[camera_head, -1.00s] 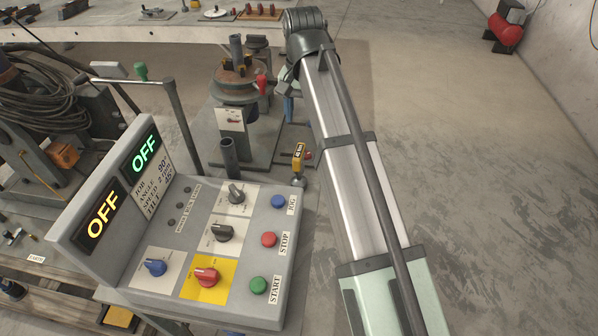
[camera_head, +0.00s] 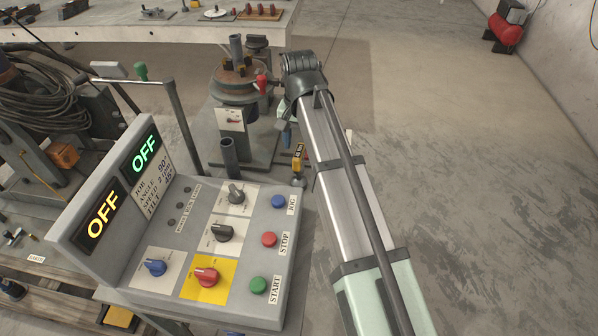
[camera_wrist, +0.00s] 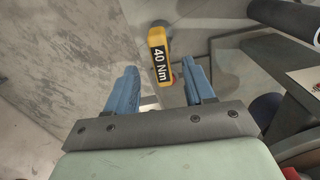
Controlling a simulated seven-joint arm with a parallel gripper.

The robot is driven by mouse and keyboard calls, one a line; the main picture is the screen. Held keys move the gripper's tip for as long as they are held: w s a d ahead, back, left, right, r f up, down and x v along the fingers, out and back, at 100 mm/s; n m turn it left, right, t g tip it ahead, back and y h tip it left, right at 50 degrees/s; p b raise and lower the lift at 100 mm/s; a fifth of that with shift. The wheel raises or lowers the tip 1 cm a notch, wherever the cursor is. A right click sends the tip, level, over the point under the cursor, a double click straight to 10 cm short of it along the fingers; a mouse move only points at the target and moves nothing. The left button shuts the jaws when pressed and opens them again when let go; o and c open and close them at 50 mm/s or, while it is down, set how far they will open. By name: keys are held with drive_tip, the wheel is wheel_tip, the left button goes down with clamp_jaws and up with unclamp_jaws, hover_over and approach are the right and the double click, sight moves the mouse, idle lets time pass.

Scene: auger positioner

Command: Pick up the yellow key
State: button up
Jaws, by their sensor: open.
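The yellow key (camera_head: 298,159) has a yellow head with a black label and stands beyond the far right corner of the control panel. In the wrist view its yellow head (camera_wrist: 157,42) shows the label "40 Nm", ahead of and between the two blue fingers. My gripper (camera_wrist: 159,68) is open, with nothing between its fingers. In the head view only a bit of my gripper (camera_head: 287,138) shows as a blue finger, just up and left of the key. My arm hides the rest of it.
The control panel (camera_head: 262,215) with knobs and buttons is close in front of the key. A grey post (camera_head: 229,155) and the round positioner table (camera_head: 237,87) stand to the left. The concrete floor at the right is open.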

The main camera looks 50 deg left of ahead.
sight(299, 151)
drive_tip(key=shift+f, duration=2.3)
drive_tip(key=shift+c, duration=0.2)
drive_tip(key=shift+a, duration=0.1)
clamp_jaws()
